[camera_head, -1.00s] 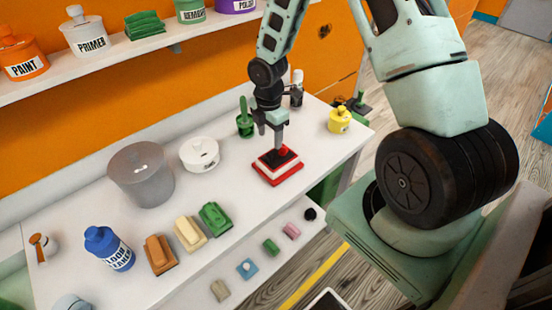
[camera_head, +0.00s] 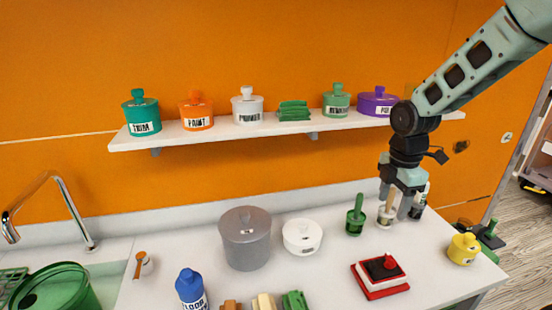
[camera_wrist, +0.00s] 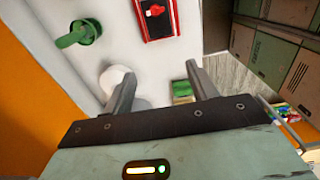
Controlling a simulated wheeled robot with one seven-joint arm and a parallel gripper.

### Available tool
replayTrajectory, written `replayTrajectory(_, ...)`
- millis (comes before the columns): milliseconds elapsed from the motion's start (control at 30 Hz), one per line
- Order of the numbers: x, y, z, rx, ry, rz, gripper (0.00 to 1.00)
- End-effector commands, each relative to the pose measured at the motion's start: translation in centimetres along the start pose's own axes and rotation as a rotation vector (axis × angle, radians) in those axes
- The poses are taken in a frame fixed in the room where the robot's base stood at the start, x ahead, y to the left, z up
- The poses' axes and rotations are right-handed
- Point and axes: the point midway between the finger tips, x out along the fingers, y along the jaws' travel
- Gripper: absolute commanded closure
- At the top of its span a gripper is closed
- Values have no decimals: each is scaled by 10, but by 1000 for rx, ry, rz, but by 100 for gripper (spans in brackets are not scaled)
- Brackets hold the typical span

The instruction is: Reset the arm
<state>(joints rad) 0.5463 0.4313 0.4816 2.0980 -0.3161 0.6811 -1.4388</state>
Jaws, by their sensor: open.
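My gripper (camera_head: 396,207) is raised over the back right of the white table, with its fingers pointing down. It is open, and in the wrist view the space between the fingers (camera_wrist: 156,85) is empty. The red box with a white band and black top (camera_head: 380,276) sits on the table in front of the gripper, apart from it. It also shows at the top of the wrist view (camera_wrist: 157,18). A green pot with a handle (camera_head: 355,216) stands left of the gripper. A bottle (camera_head: 420,196) is partly hidden behind the gripper.
A wall shelf (camera_head: 225,134) holds several lidded pots and a green stack, close left of my arm. A sink tap (camera_head: 60,205) is at far left.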

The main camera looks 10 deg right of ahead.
Motion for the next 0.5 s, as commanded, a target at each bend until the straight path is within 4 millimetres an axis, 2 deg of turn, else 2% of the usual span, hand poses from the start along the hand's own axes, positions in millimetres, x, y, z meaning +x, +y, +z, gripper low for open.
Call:
replayTrajectory(67,0,-3,-14,17,-1,1,42)
replayTrajectory(133,0,-10,-37,56,-1,0,42)
replayTrajectory(267,1,-39,-101,194,0,1,42)
replayTrajectory(300,1,-53,-122,248,1,1,42)
replayTrajectory(400,2,-90,-166,389,8,1,42)
replayTrajectory(500,5,-132,-201,532,18,0,42)
